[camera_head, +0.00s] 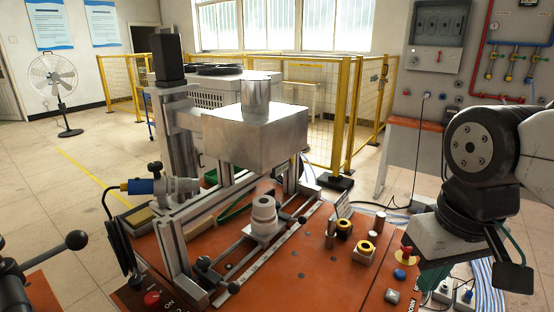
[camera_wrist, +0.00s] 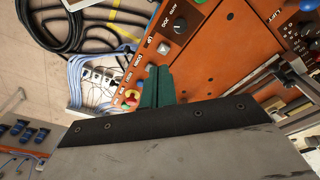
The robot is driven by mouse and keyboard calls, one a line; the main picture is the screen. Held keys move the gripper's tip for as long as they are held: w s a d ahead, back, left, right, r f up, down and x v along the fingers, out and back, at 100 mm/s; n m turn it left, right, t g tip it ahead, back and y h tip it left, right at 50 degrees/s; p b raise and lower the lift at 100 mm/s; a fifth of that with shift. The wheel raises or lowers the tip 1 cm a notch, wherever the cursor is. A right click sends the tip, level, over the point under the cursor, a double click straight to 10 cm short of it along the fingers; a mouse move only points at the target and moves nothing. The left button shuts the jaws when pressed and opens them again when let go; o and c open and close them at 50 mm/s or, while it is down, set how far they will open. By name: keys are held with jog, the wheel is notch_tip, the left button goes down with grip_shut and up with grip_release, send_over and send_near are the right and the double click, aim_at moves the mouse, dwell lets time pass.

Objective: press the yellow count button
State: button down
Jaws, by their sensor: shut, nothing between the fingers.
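I cannot read which is the count button. In the wrist view, the green fingers of my gripper (camera_wrist: 156,86) are shut together and empty, over the panel edge. No contact with a button can be seen.
A metal box on a frame (camera_head: 255,138) stands to the left. White sockets and cables (camera_wrist: 98,82) lie beside the panel.

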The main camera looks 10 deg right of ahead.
aim_at(292, 160)
jog(key=w+f+m+t, duration=0.2)
jog(key=w+m+t, duration=0.6)
jog(key=w+m, duration=0.5)
jog(key=w+f+m+t, duration=0.3)
jog(key=w+m+t, duration=0.6)
jog(key=w, duration=1.9)
jog(key=m, duration=0.4)
jog(key=shift+f+t, duration=0.15)
jog(key=shift+t, duration=0.15)
jog(key=shift+a, duration=0.1)
jog(key=w+a, duration=0.6)
jog(key=shift+w+a, duration=0.1)
jog(key=shift+a, duration=0.05)
